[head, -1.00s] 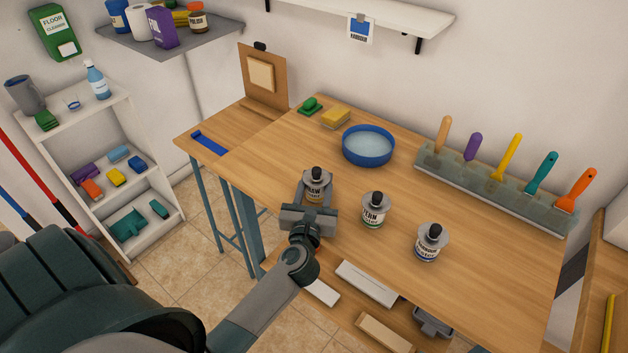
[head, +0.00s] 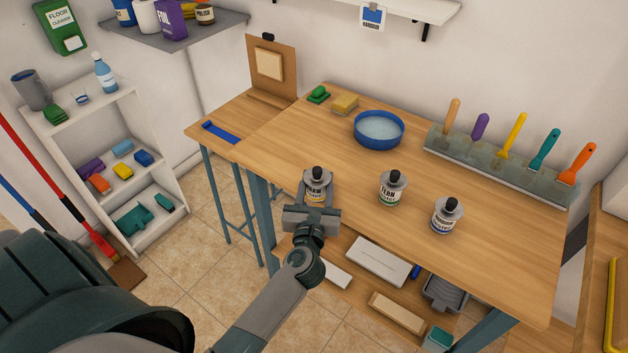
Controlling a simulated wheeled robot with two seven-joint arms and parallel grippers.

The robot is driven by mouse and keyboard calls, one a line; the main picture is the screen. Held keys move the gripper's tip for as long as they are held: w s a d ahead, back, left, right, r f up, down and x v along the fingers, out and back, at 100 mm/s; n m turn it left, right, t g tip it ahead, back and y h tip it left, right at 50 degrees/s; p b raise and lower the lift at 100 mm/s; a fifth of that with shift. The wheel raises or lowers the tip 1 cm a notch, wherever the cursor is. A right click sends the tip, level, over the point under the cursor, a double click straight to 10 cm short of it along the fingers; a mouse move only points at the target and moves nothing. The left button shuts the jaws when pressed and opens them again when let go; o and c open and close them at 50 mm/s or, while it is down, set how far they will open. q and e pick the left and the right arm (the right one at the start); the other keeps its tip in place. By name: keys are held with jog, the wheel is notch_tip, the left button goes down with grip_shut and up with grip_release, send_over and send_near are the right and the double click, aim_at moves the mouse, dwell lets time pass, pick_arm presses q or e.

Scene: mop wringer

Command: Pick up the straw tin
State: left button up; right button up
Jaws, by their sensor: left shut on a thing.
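The straw tin (head: 317,186), a grey tin with a black cap and a pale label with yellow, is at the table's front left edge in the head view. My left gripper (head: 315,196) is shut on it from the near side, with a finger along each flank. The tin is upright. Its base is partly hidden by the gripper, and I cannot tell how far it is above the tabletop. My right gripper is not in view.
The fern tin (head: 391,190) and a blue-labelled tin (head: 446,216) stand to the right on the wooden table (head: 480,255). A blue bowl (head: 379,131) and a rack of coloured-handled tools (head: 500,165) are behind. Boxes lie on the shelf below.

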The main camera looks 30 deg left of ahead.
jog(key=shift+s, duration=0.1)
pick_arm(q)
jog(key=o, duration=1.2)
jog(key=shift+s+d, duration=0.25)
jog(key=shift+s, duration=0.2)
jog(key=b+v, duration=0.1)
jog(key=v, duration=0.2)
jog(key=shift+s+f, duration=0.15)
jog(key=shift+s, duration=0.1)
jog(key=b, duration=0.4)
send_near(316, 191)
jog(key=shift+r+v, duration=0.1)
jog(key=shift+v, duration=1.1)
jog(key=shift+r+v, duration=0.15)
jog(key=shift+v, duration=1.1)
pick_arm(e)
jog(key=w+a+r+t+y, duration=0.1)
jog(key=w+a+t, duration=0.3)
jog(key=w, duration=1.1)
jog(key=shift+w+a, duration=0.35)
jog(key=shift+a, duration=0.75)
